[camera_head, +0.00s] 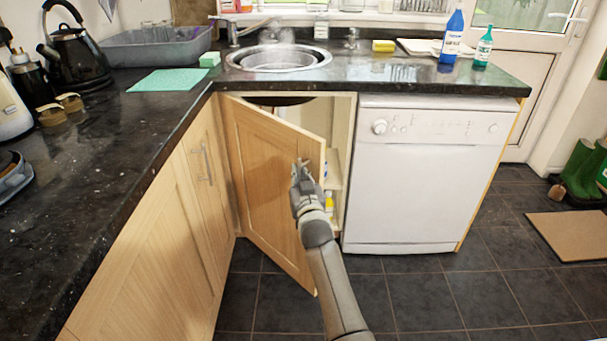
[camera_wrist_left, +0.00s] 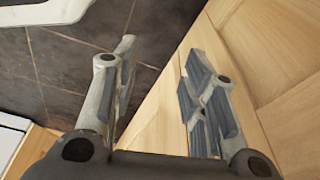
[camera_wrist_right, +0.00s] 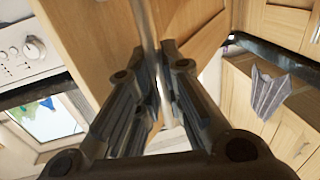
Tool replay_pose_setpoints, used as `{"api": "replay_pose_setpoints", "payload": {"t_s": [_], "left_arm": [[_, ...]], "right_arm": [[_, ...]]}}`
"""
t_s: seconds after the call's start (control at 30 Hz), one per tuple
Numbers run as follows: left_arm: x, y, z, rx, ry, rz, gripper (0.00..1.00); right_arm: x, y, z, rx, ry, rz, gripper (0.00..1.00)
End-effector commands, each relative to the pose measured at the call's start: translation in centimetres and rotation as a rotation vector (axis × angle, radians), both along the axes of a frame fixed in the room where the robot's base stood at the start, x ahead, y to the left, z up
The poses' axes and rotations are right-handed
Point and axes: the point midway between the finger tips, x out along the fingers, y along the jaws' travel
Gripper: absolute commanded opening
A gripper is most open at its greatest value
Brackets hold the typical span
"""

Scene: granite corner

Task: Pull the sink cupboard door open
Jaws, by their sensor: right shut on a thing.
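The sink cupboard door (camera_head: 262,165) is light wood, stands below the sink and is part open, swung out to the left. Its right edge is clear of the frame, and the cupboard inside (camera_head: 333,165) shows in the gap. My right gripper (camera_head: 301,172) is at the free edge of the door, shut on its handle, which is mostly hidden by the fingers. In the right wrist view my right gripper (camera_wrist_right: 157,80) closes around an upright pale bar (camera_wrist_right: 148,35). My left gripper (camera_wrist_left: 155,85) is open and empty beside wooden panelling (camera_wrist_left: 235,70); it is outside the head view.
A white dishwasher (camera_head: 428,175) stands right of the cupboard. Another cupboard front (camera_head: 150,270) with a bar handle (camera_head: 206,163) runs along the left, under the dark worktop (camera_head: 110,140). The tiled floor (camera_head: 440,297) in front is clear. A doormat (camera_head: 570,235) lies at the far right.

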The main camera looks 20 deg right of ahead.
Motion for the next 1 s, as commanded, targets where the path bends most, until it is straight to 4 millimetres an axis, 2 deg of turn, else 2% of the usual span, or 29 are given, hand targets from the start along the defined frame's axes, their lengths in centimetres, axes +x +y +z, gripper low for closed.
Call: {"api": "replay_pose_setpoints", "payload": {"t_s": [0.3, 0.33, 0.5, 0.83, 1.0], "left_arm": [[-0.2, 0.0, 0.0, 0.0, 0.004, 0.0, 0.4], [-0.2, 0.0, 0.0, 0.0, 0.005, 0.0, 0.4], [-0.5, 0.0, -0.1, 0.001, 0.01, 0.0, 0.4], [-0.6, -0.1, 0.0, -0.002, 0.009, 0.003, 0.4], [-0.5, 0.0, 0.0, -0.001, 0.008, 0.002, 0.4]], "right_arm": [[0.0, 0.1, 0.0, -0.001, 0.0, 0.001, 0.0], [0.0, 0.1, 0.0, -0.001, 0.0, 0.001, 0.11], [0.0, 0.1, 0.0, -0.001, 0.0, 0.001, 0.32], [-0.1, 0.1, 0.0, 0.0, 0.0, 0.001, 0.32], [-1.3, 0.4, -0.1, -0.001, 0.001, 0.0, 0.32]]}}
